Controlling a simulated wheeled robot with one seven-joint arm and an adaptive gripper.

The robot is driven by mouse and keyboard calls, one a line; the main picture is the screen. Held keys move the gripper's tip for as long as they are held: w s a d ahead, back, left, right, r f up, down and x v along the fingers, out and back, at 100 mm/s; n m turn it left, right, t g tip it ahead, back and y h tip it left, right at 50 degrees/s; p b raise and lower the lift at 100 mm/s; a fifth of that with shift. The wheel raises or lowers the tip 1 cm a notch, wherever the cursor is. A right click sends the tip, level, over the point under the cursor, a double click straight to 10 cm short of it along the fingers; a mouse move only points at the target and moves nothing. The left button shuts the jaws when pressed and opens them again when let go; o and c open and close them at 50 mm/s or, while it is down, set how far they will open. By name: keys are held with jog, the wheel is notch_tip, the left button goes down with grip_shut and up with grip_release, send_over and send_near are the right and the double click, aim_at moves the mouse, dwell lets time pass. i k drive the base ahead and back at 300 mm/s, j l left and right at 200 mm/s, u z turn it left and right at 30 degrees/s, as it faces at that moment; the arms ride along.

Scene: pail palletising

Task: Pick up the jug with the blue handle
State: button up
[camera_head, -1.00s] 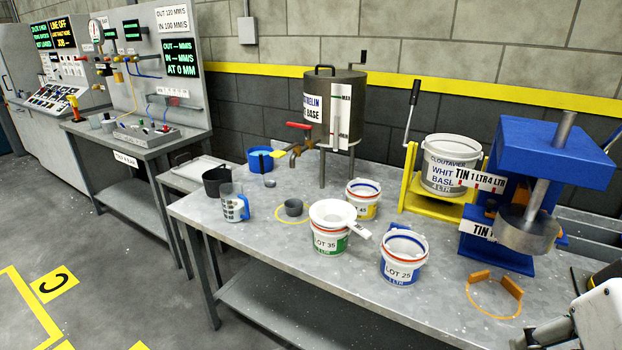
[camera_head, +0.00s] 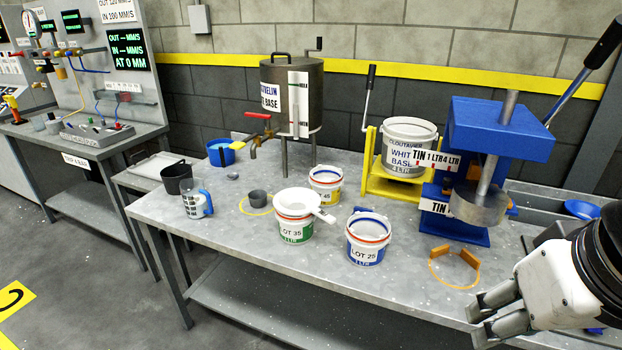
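The jug (camera_head: 190,206) is a clear measuring jug with a blue handle on its right side. It stands upright near the left end of the grey metal bench (camera_head: 200,240), in front of a dark grey pot. My gripper (camera_head: 477,320) is at the lower right, over the front right part of the bench and far from the jug. Its two grey fingers are apart with nothing between them.
Right of the jug are a small grey cup (camera_head: 258,198), the LOT 35 pail (camera_head: 296,229) with a white funnel, a yellow-labelled pail (camera_head: 325,186) and the LOT 25 pail (camera_head: 367,243). A blue press (camera_head: 498,130) stands at right. A tap tank (camera_head: 275,90) is behind.

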aim_at(197, 203)
jog(key=u, duration=1.6)
jog(key=i+l+u, duration=0.15)
jog(key=i+l, duration=0.2)
jog(key=i+l+u, duration=0.15)
jog(key=i+l, duration=0.15)
jog(key=l, duration=0.2)
jog(key=i+l+u, duration=0.15)
jog(key=i+l, duration=0.15)
jog(key=l, duration=0.15)
